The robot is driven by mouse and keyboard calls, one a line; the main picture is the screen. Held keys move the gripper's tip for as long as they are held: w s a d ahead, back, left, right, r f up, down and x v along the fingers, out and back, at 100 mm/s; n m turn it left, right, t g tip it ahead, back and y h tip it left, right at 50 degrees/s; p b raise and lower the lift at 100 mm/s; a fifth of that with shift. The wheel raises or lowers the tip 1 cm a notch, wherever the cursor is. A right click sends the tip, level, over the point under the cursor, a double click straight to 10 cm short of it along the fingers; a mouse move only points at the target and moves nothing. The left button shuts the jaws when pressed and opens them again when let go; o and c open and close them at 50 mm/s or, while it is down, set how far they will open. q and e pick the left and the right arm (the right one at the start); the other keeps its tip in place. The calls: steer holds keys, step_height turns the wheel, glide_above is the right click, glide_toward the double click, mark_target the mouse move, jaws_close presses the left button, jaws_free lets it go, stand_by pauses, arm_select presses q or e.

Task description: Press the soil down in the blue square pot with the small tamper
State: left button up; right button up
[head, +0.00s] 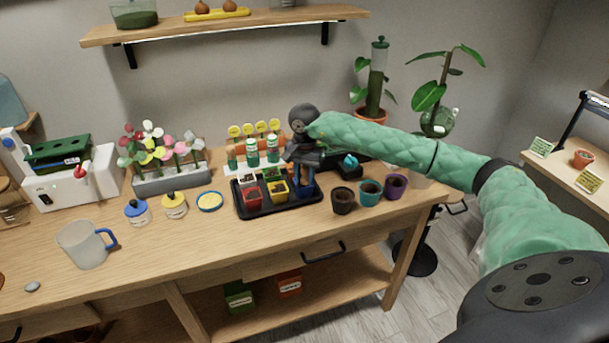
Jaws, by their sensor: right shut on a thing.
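The blue square pot (305,191) stands at the right front corner of a black tray on the workbench. My right gripper (303,172) is directly above this pot, pointing down, and covers its opening and soil. It is shut on the small tamper, which is mostly hidden by the dark fingers and hand. I cannot tell whether the tamper touches the soil. My left gripper is not in view.
The black tray (275,214) also holds a red pot (252,198), a yellow pot (279,192) and others behind. Three round pots, including a teal one (369,192), stand to the right. A clear mug (82,245) stands at left; the front bench middle is clear.

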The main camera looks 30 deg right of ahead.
steer(key=shift+r+p, duration=0.55)
steer(key=shift+r, duration=2.9)
